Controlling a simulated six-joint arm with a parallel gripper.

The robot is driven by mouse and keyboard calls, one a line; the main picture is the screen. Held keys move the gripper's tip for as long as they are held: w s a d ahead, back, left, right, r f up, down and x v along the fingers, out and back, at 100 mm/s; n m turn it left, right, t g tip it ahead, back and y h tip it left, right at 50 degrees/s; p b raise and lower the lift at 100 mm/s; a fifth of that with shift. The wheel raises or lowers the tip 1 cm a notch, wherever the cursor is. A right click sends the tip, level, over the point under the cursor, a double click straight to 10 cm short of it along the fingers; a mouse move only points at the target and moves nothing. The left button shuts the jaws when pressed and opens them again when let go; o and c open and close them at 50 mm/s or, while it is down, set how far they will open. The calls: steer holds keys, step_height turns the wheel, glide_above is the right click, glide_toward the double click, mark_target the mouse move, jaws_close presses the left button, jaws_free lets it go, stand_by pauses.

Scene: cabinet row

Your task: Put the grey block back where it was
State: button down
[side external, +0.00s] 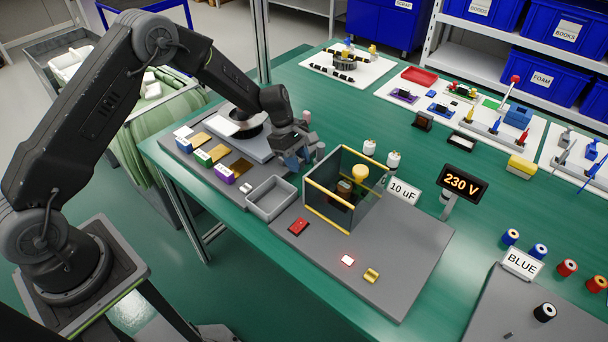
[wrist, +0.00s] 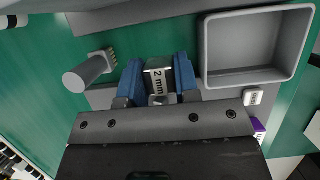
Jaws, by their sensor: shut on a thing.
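A grey block marked "2 mm" (wrist: 158,70) sits between the two blue fingers of my gripper (wrist: 160,88) in the wrist view. The fingers are shut on its sides. The block cannot be made out there. I cannot tell whether its underside touches the surface below. No marked place for the block can be made out.
The empty grey tray (side external: 270,196) is close beside my gripper, and its rim shows in the wrist view (wrist: 204,50). The yellow-edged glass box (side external: 342,222) and coloured blocks (side external: 222,172) are nearby.

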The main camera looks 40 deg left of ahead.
steer(key=shift+w+d+f, duration=0.3)
steer(key=shift+d+f, duration=0.15)
steer(key=shift+d, duration=0.3)
steer(key=shift+f, duration=2)
steer(key=shift+f, duration=0.2)
steer(key=c, duration=0.8)
jaws_free()
steer(key=shift+c, duration=0.2)
steer(key=v, duration=1.2)
steer(key=shift+r, duration=0.25)
